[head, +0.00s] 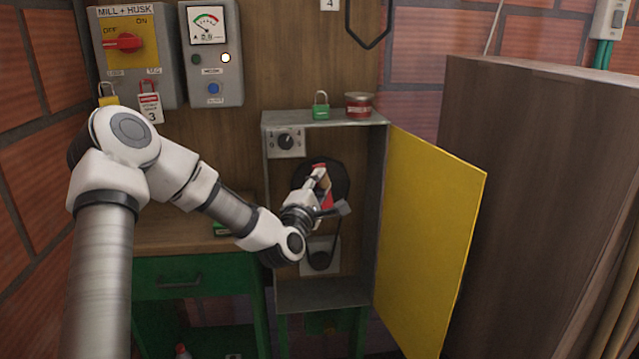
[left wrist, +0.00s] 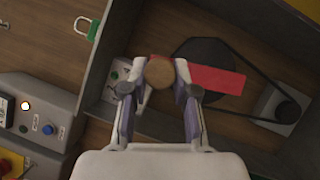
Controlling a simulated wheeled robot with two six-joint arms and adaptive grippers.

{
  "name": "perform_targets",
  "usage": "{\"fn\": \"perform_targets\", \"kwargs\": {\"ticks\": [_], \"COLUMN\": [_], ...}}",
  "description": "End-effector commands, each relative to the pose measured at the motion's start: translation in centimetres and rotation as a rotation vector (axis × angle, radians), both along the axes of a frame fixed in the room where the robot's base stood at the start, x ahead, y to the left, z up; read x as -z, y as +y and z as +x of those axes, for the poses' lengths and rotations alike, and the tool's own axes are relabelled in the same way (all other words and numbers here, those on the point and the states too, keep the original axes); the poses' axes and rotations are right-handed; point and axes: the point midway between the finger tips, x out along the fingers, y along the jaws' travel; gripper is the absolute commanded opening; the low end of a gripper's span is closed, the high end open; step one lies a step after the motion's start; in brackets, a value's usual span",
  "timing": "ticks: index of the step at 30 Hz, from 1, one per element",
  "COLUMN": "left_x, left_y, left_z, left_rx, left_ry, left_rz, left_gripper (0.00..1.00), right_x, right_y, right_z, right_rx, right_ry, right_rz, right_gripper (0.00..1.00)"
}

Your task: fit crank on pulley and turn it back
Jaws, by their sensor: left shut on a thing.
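The crank is a red flat bar (left wrist: 215,76) with a round wooden knob (left wrist: 160,72) at one end. My left gripper (left wrist: 160,75) is shut on the knob, one finger on each side. In the head view the left gripper (head: 318,178) reaches into the open grey cabinet and partly hides the red bar (head: 327,199). The bar lies across the large black pulley (head: 339,170) in the wrist view (left wrist: 203,52). I cannot tell whether it is seated on the pulley's hub. A belt runs to a small pulley (left wrist: 288,110). My right gripper is out of view.
The yellow cabinet door (head: 430,235) stands open on the right. A dial plate (head: 285,142) sits inside the cabinet (head: 325,292). A green padlock (head: 320,108) and a red tin (head: 358,105) stand on top. A wooden bench with a green drawer (head: 190,282) is at left.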

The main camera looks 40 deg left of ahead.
Motion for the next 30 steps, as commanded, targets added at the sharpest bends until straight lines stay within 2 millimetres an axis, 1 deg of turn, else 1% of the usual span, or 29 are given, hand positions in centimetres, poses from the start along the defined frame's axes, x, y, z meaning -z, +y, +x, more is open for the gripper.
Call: {"fn": "perform_targets", "kwargs": {"ticks": [3,15,24,30], "left_x": [0.0,-0.1,0.0,-0.1], "left_y": [-0.4,-0.4,-1.6,-1.7], "left_z": [-0.3,-0.3,-1.3,-1.4], "left_rx": [0.000,0.000,0.002,0.000], "left_ry": [-0.002,-0.002,-0.002,-0.002], "left_rz": [0.002,0.001,0.000,0.001], "left_gripper": [0.00,0.00,0.00,0.00], "right_x": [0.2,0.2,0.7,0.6], "right_y": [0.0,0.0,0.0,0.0], "right_z": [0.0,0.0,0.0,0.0], "right_rx": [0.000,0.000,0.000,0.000], "right_ry": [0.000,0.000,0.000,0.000], "right_rz": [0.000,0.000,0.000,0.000], "right_gripper": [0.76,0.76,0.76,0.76]}}
